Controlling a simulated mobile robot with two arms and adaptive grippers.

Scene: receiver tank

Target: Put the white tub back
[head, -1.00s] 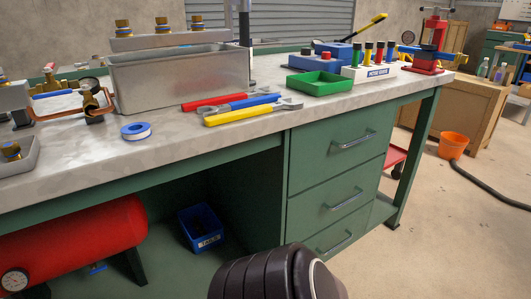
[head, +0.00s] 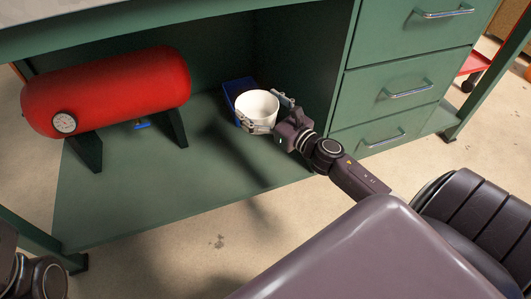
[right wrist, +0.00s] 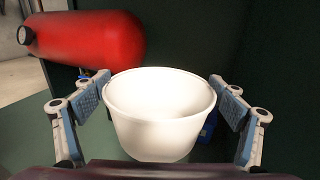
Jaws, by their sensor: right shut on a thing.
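The white tub (head: 258,106) is an open, empty-looking round tub, held upright in the space under the workbench. My right gripper (head: 261,112) is shut on it, with one finger on each side. In the right wrist view the tub (right wrist: 160,120) fills the middle between the two blue finger pads. A blue bin (head: 237,89) stands on the lower shelf (head: 180,190) just behind the tub and is partly hidden by it. I cannot tell whether the tub touches the shelf or the bin. My left gripper is not in view.
A red tank (head: 110,88) with a gauge (head: 64,123) stands on dark legs on the left of the shelf. The green drawer unit (head: 400,75) is close on the right of my arm. The shelf front between tank and tub is clear.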

